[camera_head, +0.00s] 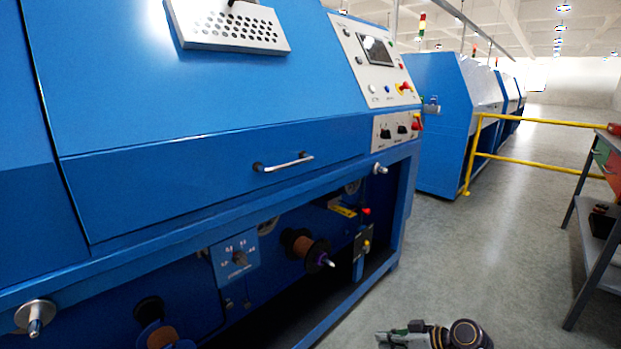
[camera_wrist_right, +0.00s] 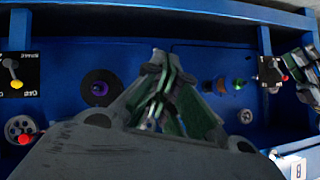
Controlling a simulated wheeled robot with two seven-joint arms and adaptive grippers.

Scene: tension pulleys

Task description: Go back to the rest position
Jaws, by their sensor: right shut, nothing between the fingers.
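My right gripper (camera_wrist_right: 160,68) reaches into the middle of the right wrist view. Its grey fingers with green inner faces meet at the tips, and nothing shows between them. Part of my right arm and gripper (camera_head: 405,338) shows at the bottom edge of the head view, over the floor and apart from the blue machine (camera_head: 210,85). At the right edge of the right wrist view are cut-off grey and green finger-like parts, which look like my left gripper (camera_wrist_right: 300,68); their opening is unclear. The left arm does not show in the head view.
Under the machine's drawer handle (camera_head: 285,163), a brown spool (camera_head: 302,247), a switch panel (camera_head: 236,258) and a metal roller end (camera_head: 35,318) stick out. A yellow rail (camera_head: 545,169) and a grey workbench (camera_head: 600,235) stand right. The floor (camera_head: 485,255) between is clear.

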